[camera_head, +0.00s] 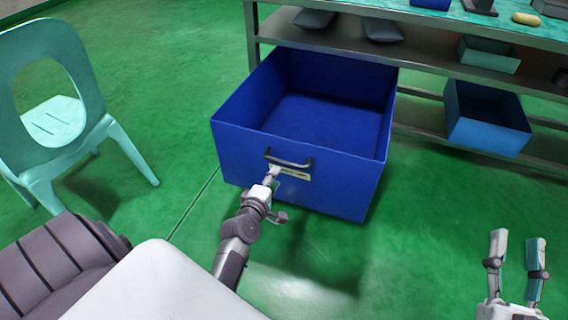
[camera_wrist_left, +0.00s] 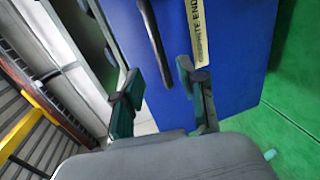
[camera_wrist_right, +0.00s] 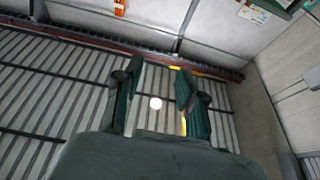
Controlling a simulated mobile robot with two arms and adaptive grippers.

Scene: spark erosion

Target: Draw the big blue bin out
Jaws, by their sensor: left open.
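The big blue bin (camera_head: 230,150) stands in front of the workbench shelving in the head view, its back edge close to the bench. It looks empty. Its front wall has a dark bar handle (camera_head: 288,162) over a pale label (camera_head: 292,173). My left gripper (camera_head: 272,174) is at the front wall, at the handle's left part. In the left wrist view, its fingers are apart and the handle (camera_wrist_left: 152,35) lies just ahead of the gap between them; contact cannot be told. My right gripper (camera_head: 515,255) is open and empty, away at the lower right.
A workbench (camera_head: 420,14) with a lower shelf runs along the back. A smaller blue bin (camera_head: 487,138) and a teal bin (camera_head: 489,55) sit on its right side. A pale green chair (camera_head: 55,110) stands at the left. The green floor in front of the big bin is clear.

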